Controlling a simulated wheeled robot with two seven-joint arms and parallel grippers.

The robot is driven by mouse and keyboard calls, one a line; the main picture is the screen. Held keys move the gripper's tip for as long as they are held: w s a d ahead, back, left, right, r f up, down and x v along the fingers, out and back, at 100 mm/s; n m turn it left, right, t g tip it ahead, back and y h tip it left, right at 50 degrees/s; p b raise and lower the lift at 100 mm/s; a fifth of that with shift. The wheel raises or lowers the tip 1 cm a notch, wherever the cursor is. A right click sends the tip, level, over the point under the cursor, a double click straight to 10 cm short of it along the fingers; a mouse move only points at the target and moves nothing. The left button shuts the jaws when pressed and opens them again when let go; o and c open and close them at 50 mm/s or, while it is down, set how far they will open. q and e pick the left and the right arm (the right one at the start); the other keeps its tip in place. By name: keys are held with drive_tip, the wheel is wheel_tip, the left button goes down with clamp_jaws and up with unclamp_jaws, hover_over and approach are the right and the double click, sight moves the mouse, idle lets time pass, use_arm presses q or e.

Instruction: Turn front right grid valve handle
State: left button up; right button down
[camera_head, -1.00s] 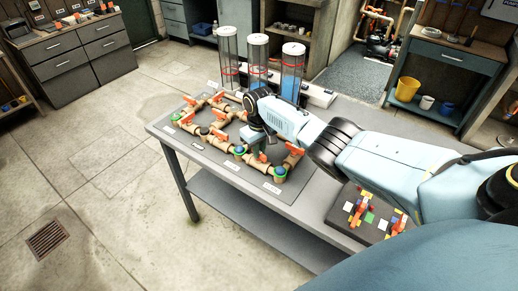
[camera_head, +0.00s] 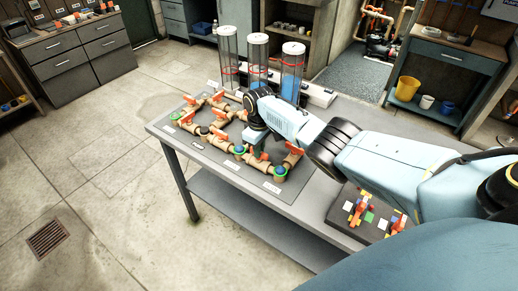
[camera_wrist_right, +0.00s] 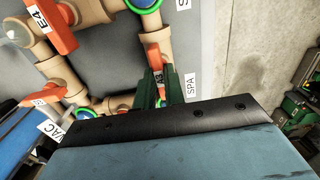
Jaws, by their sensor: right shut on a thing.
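The pipe grid has tan pipes (camera_head: 222,141) with orange valve handles, and stands on a grey board on the table. My right gripper (camera_head: 258,146) reaches down over the front right part of the grid. An orange handle (camera_head: 262,157) shows just under it. In the right wrist view, the dark green fingers of my right gripper (camera_wrist_right: 161,88) are shut on an orange handle (camera_wrist_right: 154,58) with a tag reading A3. The fingertips' contact is partly hidden by the gripper body. Another orange handle, tagged E4 (camera_wrist_right: 52,25), stands apart at the upper left. My left gripper is not in view.
Three clear cylinders (camera_head: 291,72) stand behind the grid. A dark board with small orange switches (camera_head: 366,214) sits at the table's right end, beneath my right arm. Another orange handle (camera_head: 293,149) is close beside my right gripper. The floor in front is clear.

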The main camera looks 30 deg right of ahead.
drive_tip(key=c, duration=1.5)
unclamp_jaws()
drive_tip(key=shift+r, duration=0.1)
drive_tip(key=shift+r, duration=0.3)
wheel_tip(320, 180, up, 13)
drive_tip(key=shift+f+p, duration=0.2)
drive_tip(key=shift+p, duration=0.6)
